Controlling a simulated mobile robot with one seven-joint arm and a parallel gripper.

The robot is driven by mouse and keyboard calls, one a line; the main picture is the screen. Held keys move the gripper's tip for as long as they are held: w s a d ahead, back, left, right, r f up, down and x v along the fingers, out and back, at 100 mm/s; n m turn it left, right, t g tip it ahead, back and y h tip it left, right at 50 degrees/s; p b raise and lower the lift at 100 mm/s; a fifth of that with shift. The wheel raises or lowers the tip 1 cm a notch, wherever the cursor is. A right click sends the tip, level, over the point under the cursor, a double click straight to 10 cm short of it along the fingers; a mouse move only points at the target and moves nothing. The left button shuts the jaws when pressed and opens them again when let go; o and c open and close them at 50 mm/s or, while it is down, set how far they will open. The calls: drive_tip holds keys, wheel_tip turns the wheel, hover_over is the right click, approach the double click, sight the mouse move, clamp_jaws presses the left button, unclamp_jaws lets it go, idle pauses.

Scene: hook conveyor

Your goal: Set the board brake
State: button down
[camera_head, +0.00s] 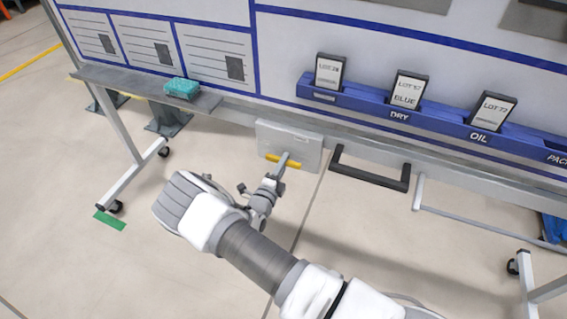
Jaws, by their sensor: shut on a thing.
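A wheeled whiteboard (218,50) with blue lines stands across the view. Below its lower rail hangs a grey plate (303,144) with a yellow-orange bar (282,161) near its lower edge, which looks like the brake lever. My gripper (281,167) is at this bar and shut on it, reaching up from my arm below. The fingertips are small and partly hidden against the plate. I cannot tell from this view whether the bar is raised or lowered.
A black handle (370,177) sticks out right of the plate. A blue rail (437,128) holds lot cards above. Casters (116,207) and a green floor mark (110,220) are at left. The floor in front is clear.

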drive_tip(key=c, duration=0.7)
unclamp_jaws()
drive_tip(key=shift+s, duration=0.1)
drive_tip(key=p+v, duration=0.2)
drive_tip(key=v, duration=1.5)
drive_tip(key=shift+s+a+p, duration=0.1)
drive_tip(key=shift+s+p, duration=0.05)
drive_tip(key=shift+p, duration=0.2)
drive_tip(key=shift+r, duration=0.1)
